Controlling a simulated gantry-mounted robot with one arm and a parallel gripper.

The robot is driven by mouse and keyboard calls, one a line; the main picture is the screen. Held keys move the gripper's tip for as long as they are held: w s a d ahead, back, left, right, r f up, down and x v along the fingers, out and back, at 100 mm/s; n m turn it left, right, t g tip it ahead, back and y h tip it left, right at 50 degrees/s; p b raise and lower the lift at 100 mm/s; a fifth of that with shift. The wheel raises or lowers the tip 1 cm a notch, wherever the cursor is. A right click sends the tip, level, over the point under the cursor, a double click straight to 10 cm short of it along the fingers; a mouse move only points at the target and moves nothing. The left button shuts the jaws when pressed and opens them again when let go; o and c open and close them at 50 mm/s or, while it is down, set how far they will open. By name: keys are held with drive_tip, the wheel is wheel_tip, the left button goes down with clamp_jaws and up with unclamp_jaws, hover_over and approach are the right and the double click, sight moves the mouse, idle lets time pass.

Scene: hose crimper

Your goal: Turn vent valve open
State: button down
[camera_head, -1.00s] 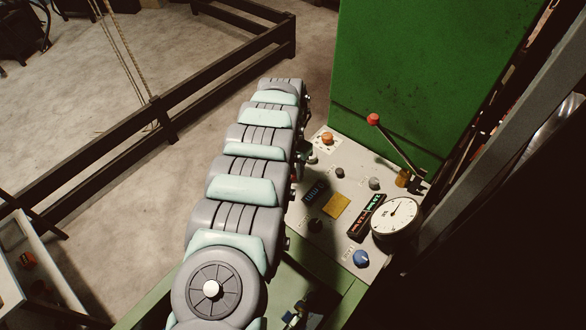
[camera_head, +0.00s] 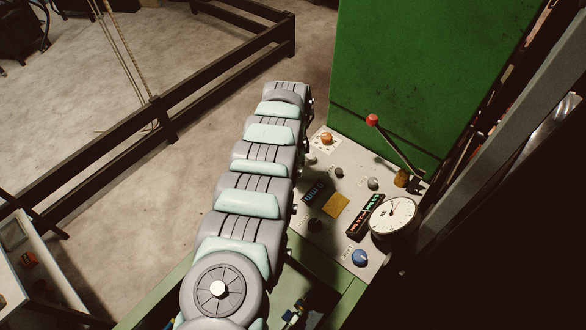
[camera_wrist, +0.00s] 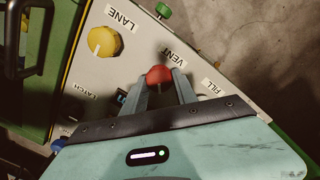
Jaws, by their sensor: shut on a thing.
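The vent valve's round red knob (camera_wrist: 158,74) shows in the wrist view, beside the VENT label (camera_wrist: 179,50) on the pale panel. My gripper (camera_wrist: 161,80) is shut on the red knob, with one finger on each side of it. The fingers hide part of the knob and its base. In the head view my own arm covers this part of the panel, so neither the vent knob nor the gripper shows there. I cannot tell the valve's turn position.
In the wrist view, a yellow LANE knob (camera_wrist: 104,41) is left of the gripper and a FILL label (camera_wrist: 212,87) right. In the head view, a red-tipped lever (camera_head: 373,120), gauge (camera_head: 392,215), blue knob (camera_head: 360,258) and green cabinet (camera_head: 420,70) stand right of my arm.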

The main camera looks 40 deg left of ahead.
drive_tip(key=m, duration=0.3)
drive_tip(key=shift+m, duration=2.4)
drive_tip(key=shift+d, duration=0.1)
drive_tip(key=c, duration=1)
unclamp_jaws()
drive_tip(key=shift+o, duration=0.2)
wheel_tip(320, 180, up, 11)
drive_tip(key=shift+w, duration=0.25)
